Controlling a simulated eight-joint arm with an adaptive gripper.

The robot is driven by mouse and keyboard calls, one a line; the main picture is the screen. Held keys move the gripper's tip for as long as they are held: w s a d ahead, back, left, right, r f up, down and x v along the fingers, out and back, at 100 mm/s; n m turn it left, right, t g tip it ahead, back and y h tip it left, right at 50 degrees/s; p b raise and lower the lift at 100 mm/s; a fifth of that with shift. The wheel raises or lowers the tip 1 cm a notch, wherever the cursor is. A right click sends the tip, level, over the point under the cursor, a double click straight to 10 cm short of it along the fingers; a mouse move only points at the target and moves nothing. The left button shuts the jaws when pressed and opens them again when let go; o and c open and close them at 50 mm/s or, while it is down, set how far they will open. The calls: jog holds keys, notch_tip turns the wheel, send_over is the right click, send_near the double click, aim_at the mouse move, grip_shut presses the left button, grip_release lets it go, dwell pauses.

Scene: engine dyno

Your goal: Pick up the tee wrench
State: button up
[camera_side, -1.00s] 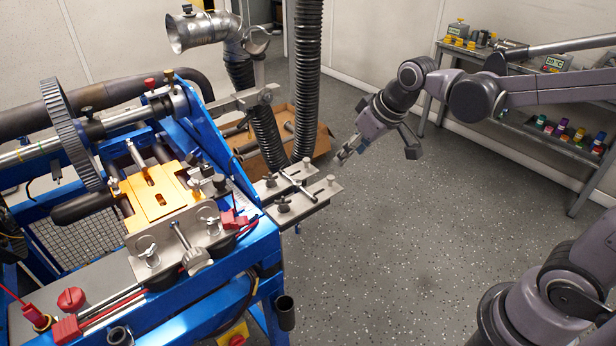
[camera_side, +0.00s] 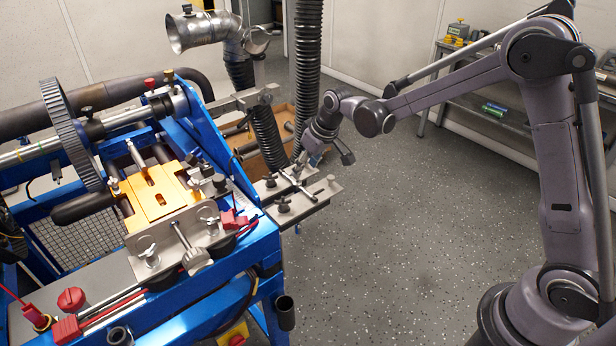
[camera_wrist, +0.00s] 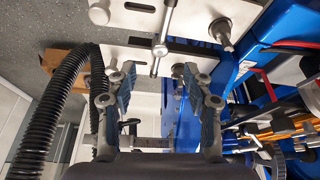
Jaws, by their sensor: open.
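The tee wrench (camera_side: 299,187) is a thin metal rod lying across the grey metal shelf plate (camera_side: 325,187) at the right end of the blue stand. In the wrist view the tee wrench (camera_wrist: 162,42) shows as a bright rod running up the picture, with a thicker joint partway along. My gripper (camera_side: 300,167) is at the far side of the shelf plate, close to the wrench. In the wrist view my gripper (camera_wrist: 157,72) is open, with the rod's lower end between the fingertips in the picture. I cannot tell whether they touch it.
Black knobs and posts (camera_side: 283,206) stand on the shelf plate near the wrench. A ribbed black hose (camera_side: 307,75) hangs behind my gripper. A cardboard box (camera_side: 282,152) sits behind the shelf. The blue stand (camera_side: 265,245) is to the left. The floor (camera_side: 400,240) to the right is clear.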

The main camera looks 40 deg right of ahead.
aim_at(298, 182)
jog(key=shift+x, duration=3.8)
jog(key=shift+w, duration=0.1)
jog(key=shift+c, duration=0.3)
grip_shut()
